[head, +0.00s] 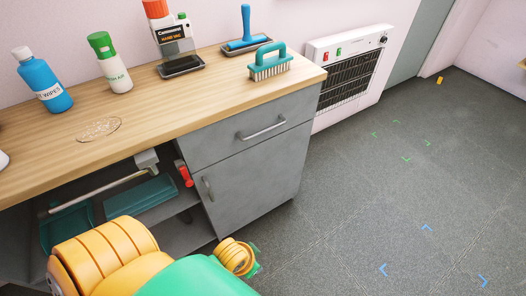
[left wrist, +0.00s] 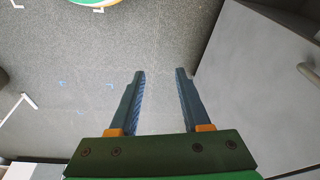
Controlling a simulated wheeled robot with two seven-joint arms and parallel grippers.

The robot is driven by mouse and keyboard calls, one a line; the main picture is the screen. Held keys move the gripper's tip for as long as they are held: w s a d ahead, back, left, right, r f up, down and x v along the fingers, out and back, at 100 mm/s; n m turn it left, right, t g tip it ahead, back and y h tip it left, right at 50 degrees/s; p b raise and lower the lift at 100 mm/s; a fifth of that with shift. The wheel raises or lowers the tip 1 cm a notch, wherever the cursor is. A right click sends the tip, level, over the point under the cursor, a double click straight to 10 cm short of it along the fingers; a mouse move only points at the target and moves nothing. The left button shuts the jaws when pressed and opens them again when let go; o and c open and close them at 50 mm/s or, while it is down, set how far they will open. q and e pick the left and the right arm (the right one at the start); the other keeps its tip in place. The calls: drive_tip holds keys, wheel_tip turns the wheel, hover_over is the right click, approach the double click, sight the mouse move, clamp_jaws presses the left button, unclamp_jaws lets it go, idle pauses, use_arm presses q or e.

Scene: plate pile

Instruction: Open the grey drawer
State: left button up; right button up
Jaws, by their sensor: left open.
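The grey drawer (head: 238,142) is shut, under the right part of the wooden counter in the head view, with a metal bar handle (head: 262,129) on its front. A grey cabinet door (head: 255,185) with its own handle is below it. My left arm comes in at the bottom of the head view, and its hand there is mostly hidden. In the left wrist view my left gripper (left wrist: 160,72) is open and empty over the floor, beside a grey cabinet face (left wrist: 245,75). Part of a handle (left wrist: 308,72) shows at the right edge; I cannot tell which one. My right gripper is not in view.
On the wooden counter (head: 150,125) stand a blue bottle (head: 42,82), a white bottle with green cap (head: 111,66), a dispenser (head: 170,35) and a teal brush (head: 270,65). An open shelf holds teal dustpans (head: 140,197). A wall heater (head: 345,75) is beyond; the floor right of the cabinet is free.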

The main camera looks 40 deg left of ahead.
use_arm(q)
drive_tip(key=b+v, duration=0.2)
drive_tip(key=b, duration=0.5)
drive_tip(key=n+t+p, duration=0.2)
drive_tip(key=n+t, duration=1.1)
drive_tip(key=n, duration=1.3)
approach(260, 134)
drive_tip(key=shift+h, duration=0.3)
drive_tip(key=w, duration=0.4)
drive_tip(key=shift+w+a+f, duration=0.2)
drive_tip(key=shift+w+f, duration=0.2)
drive_tip(key=w, duration=0.2)
drive_tip(key=w+f+b, duration=0.1)
drive_tip(key=w, duration=0.1)
drive_tip(key=w+b, duration=0.1)
drive_tip(key=w, duration=0.1)
drive_tip(key=shift+d+f, duration=0.2)
drive_tip(key=shift+d, duration=0.05)
drive_tip(key=shift+w, duration=0.3)
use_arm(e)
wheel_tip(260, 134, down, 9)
use_arm(q)
clamp_jaws()
